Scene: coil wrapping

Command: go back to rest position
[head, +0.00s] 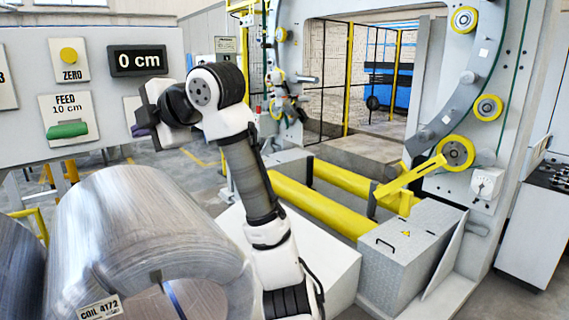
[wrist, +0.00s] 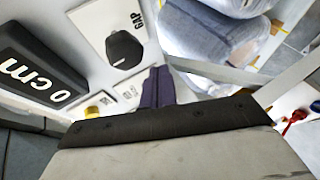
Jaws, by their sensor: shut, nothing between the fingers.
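My gripper (head: 141,132) is in front of the right part of the control panel (head: 100,150), below the black display (head: 138,60) reading "0 cm". In the wrist view its dark purple fingers (wrist: 157,86) are together with nothing between them. Beside them in that view is a plate marked GAP with a black knob (wrist: 124,47). I cannot tell whether the fingertips touch the panel. My gripper and wrist hide much of that plate in the head view.
A yellow ZERO button (head: 68,55) and a green FEED control (head: 67,130) are on the panel. A large metal coil (head: 150,220), labelled COIL 4172, lies below. The wrapping ring (head: 465,85) and yellow rollers (head: 320,210) are to the right.

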